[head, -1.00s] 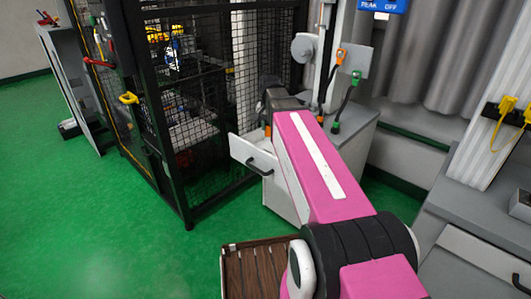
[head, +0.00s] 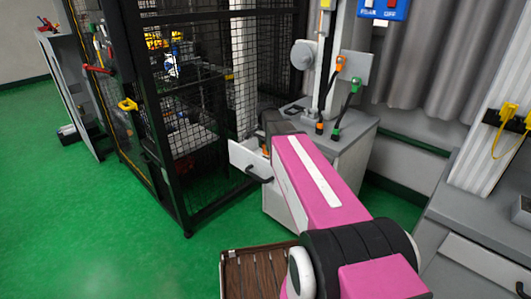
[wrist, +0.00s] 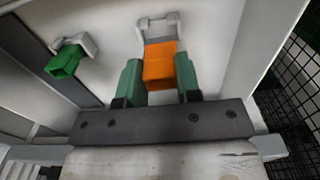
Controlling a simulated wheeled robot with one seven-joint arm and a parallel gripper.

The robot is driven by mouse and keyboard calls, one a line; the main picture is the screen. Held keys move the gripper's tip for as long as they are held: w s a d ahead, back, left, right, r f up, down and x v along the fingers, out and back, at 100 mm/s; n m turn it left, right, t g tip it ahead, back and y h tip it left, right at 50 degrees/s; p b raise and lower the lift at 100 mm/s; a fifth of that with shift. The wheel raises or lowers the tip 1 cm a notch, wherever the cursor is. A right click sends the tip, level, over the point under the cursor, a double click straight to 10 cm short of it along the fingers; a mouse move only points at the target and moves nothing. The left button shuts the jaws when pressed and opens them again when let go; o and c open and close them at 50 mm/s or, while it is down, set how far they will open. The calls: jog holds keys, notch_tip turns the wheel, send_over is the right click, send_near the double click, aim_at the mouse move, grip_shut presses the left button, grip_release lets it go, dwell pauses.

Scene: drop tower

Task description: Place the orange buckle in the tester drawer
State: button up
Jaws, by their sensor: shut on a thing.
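The orange buckle (wrist: 160,68) is between the two green fingers of my gripper (wrist: 159,80), which is shut on it. A pale grey latch piece shows at its far end. The white tester drawer (head: 243,156) stands open at the front of the grey cabinet, with a black handle on its face. My gripper is at the drawer, and my arm hides most of the drawer's inside in the head view. In the wrist view a green buckle (wrist: 66,61) lies left of the orange one over a white surface. I cannot tell whether the orange buckle touches that surface.
A black mesh cage (head: 190,120) stands close on the left of the drawer. A brown slatted crate (head: 232,254) is at the front. Green floor lies open at left.

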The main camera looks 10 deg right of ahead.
aim_at(266, 154)
jog(key=shift+f, duration=1.7)
jog(key=shift+f, duration=0.15)
jog(key=o, duration=1)
notch_tip(266, 154, up, 12)
jog(key=shift+r, duration=0.2)
